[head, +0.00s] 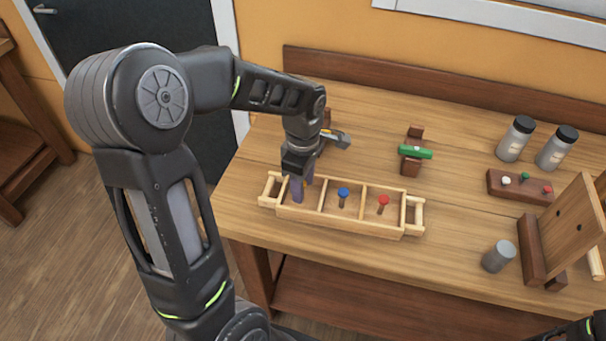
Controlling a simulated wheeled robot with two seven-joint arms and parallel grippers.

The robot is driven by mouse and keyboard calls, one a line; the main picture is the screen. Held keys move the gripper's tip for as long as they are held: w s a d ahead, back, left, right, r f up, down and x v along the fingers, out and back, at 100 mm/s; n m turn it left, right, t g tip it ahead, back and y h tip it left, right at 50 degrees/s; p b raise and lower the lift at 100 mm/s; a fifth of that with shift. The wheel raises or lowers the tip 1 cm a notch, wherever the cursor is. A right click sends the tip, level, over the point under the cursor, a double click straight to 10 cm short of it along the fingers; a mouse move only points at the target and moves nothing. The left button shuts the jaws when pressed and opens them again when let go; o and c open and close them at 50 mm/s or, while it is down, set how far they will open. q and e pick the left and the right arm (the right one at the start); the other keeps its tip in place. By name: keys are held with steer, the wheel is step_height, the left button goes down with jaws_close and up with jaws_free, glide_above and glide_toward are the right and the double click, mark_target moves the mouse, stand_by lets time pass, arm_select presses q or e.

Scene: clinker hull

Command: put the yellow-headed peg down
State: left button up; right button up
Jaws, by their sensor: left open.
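A long wooden tray (350,222) with three compartments and a handle at each end lies on the workbench. My left gripper (303,187) points down into its left compartment, with its jaws open. No yellow-headed peg can be made out; the gripper and wrist cover part of the left compartment. A blue-headed peg (343,193) stands in the middle compartment, and a red-headed peg (383,203) stands in the right one. My right gripper does not show; only a piece of dark arm is at the lower right corner.
A hammer (337,138) lies behind my left wrist. A green piece on brown blocks (415,152) stands behind the tray. To the right are a peg rack (518,186), two black-capped jars (515,139), a grey cylinder (498,256) and an upright board (570,225).

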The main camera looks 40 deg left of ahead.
arm_select(q)
step_height(320, 180, up, 12)
steer(key=shift+r+b, duration=0.15)
steer(key=shift+b, duration=0.25)
stand_by(0.8)
